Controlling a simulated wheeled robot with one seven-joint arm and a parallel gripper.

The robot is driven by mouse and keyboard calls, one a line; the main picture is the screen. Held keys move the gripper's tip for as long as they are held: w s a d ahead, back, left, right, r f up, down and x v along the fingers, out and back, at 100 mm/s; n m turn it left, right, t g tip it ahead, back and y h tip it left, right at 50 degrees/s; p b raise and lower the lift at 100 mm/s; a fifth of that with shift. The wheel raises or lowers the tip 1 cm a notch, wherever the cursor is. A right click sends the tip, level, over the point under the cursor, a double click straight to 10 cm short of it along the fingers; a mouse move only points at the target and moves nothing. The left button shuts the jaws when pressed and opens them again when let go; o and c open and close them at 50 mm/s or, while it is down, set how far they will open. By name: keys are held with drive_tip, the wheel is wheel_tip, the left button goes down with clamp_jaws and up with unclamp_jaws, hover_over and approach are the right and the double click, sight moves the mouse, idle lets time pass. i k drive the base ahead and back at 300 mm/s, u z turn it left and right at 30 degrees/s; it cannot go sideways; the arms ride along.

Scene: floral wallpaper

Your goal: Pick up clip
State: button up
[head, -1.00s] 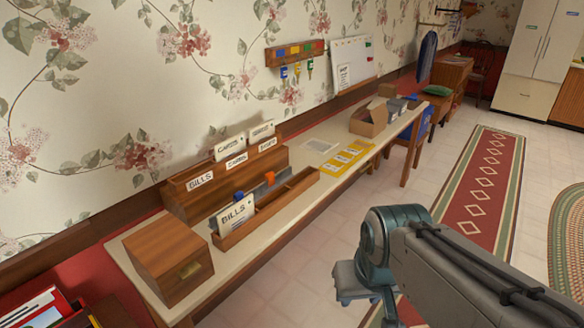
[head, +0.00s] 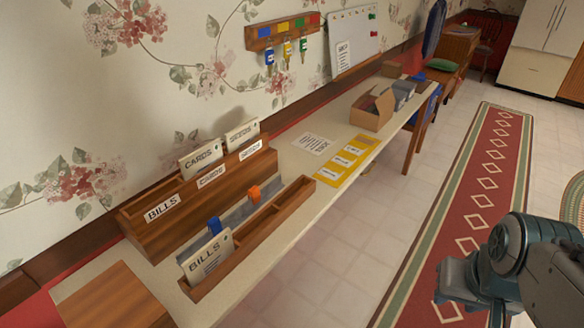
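Two clip-like pieces stand in a long low wooden tray (head: 277,228) on the narrow table. One is a blue clip (head: 214,226), just behind a white BILLS card (head: 208,259). The other is an orange clip (head: 254,194), farther along the tray. Both seem to sit on upright grey dividers; their lower parts are hidden. My gripper (head: 452,290) is at the lower right, over the floor and well apart from the tray and clips. I see nothing held in it, but its fingers are too unclear to tell open from shut.
A taller wooden sorter (head: 197,192) with cards stands behind the tray, against the wall. A wooden box (head: 115,300) is at the near end. A yellow sheet (head: 350,160) and cardboard box (head: 372,112) lie farther along. Tiled floor (head: 330,262) beside the table is clear.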

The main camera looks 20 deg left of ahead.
sight(254, 193)
drive_tip(key=u, duration=0.45)
drive_tip(key=i, duration=0.95)
drive_tip(key=u, duration=0.8)
